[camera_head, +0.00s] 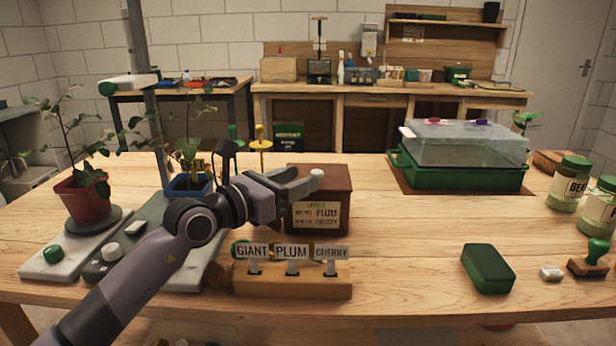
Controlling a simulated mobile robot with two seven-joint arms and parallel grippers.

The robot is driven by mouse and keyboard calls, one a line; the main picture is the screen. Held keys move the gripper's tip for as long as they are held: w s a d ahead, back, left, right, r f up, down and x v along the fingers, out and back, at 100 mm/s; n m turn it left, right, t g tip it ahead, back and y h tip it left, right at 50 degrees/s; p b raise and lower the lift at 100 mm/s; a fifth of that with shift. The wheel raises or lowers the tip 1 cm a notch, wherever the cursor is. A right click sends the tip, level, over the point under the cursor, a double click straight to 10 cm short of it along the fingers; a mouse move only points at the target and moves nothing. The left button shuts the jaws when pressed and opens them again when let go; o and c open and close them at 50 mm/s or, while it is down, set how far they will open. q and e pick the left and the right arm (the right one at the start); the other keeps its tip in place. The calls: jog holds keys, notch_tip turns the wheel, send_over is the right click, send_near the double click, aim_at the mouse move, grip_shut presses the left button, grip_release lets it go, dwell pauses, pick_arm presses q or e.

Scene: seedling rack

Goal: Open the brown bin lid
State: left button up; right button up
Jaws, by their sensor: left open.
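The gripper hides the bin's upper left corner. My right gripper is not in view.
A wooden block with name tags (290,279) stands in front of the bin. Potted seedlings (85,198) stand at the left. A green tray with a clear cover (462,173) sits back right. A green box (487,268) lies front right.

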aim_at(317, 171)
pick_arm(q)
jog(key=shift+x, duration=1.65)
grip_shut()
